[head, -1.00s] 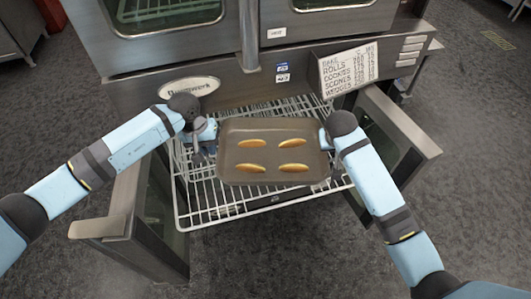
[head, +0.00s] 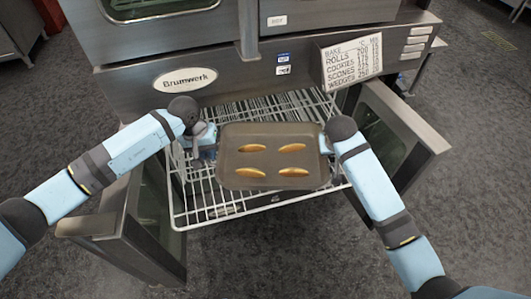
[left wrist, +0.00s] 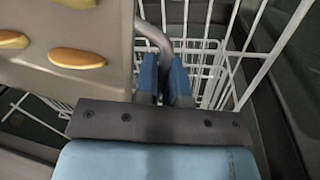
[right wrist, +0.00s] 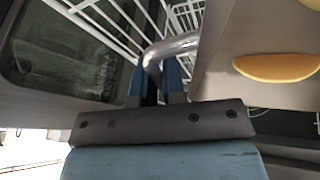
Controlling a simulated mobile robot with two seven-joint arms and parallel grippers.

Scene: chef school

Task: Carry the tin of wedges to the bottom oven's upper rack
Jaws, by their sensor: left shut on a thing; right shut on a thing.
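The dark tin (head: 272,160) holds several golden wedges (head: 252,148) and sits level over the pulled-out wire rack (head: 186,214) in the head view. Whether it touches the rack or hovers above it I cannot tell. My left gripper (head: 206,142) is shut on the tin's left handle, and the left wrist view shows its blue fingers (left wrist: 164,78) around the bent metal bar. My right gripper (head: 326,144) is shut on the right handle, its fingers (right wrist: 162,84) at the bar in the right wrist view. The tin hides the rack's middle.
The lower oven's two doors stand open, left (head: 128,226) and right (head: 404,128), flanking the rack. Above are the oven's front panel with a maker's plate (head: 185,79) and a baking chart (head: 352,60). Dark floor (head: 470,190) lies clear to the right.

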